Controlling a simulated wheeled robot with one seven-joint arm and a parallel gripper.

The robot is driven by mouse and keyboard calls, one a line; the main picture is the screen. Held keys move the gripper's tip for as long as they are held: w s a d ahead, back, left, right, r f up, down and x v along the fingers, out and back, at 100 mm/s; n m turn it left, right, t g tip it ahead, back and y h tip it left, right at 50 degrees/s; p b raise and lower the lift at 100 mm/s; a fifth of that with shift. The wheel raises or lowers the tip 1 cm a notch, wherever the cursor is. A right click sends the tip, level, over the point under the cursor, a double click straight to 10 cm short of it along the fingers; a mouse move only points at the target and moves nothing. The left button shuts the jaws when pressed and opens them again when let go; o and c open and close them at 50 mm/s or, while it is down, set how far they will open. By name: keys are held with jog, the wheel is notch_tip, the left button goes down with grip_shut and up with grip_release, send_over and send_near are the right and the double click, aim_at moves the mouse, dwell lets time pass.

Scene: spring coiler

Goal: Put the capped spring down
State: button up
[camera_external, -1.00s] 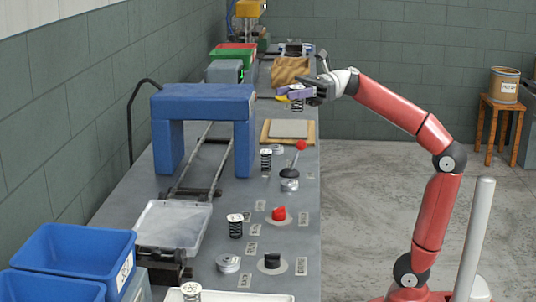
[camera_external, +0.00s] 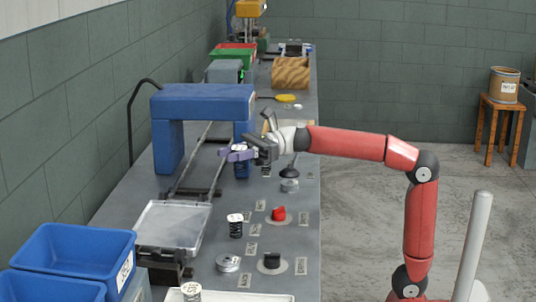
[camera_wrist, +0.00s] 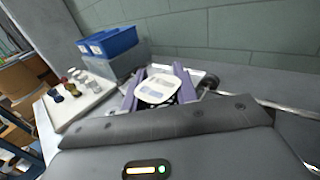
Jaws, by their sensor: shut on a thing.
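My gripper (camera_external: 240,154) has purple fingers and is shut on the capped spring (camera_external: 242,171). In the outside view the spring hangs upright below the fingers, beside the right leg of the blue arch. In the wrist view its white cap (camera_wrist: 156,88) faces me between the purple fingers; the coil below is mostly hidden. I cannot tell whether its lower end touches the grey bench (camera_external: 205,262).
The blue arch (camera_external: 203,101) stands left of my gripper, over rails. Nearer lie a clear tray (camera_external: 172,224), another capped spring (camera_external: 235,226), a red knob (camera_external: 279,214), a black knob (camera_external: 272,261) and blue bins (camera_external: 75,250). A lever base (camera_external: 289,185) stands to the right.

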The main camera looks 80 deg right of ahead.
notch_tip(320, 180, down, 13)
jog(key=b, duration=0.3)
jog(key=shift+b, duration=0.3)
jog(key=shift+f, duration=0.2)
jog(key=o, duration=1)
jog(key=shift+o, duration=0.2)
jog(key=shift+r, duration=0.1)
jog(key=shift+s+d+r, duration=0.1)
jog(key=shift+r, duration=0.05)
jog(key=v, duration=1.1)
jog(key=shift+s+d, duration=0.2)
jog(key=shift+s, duration=0.15)
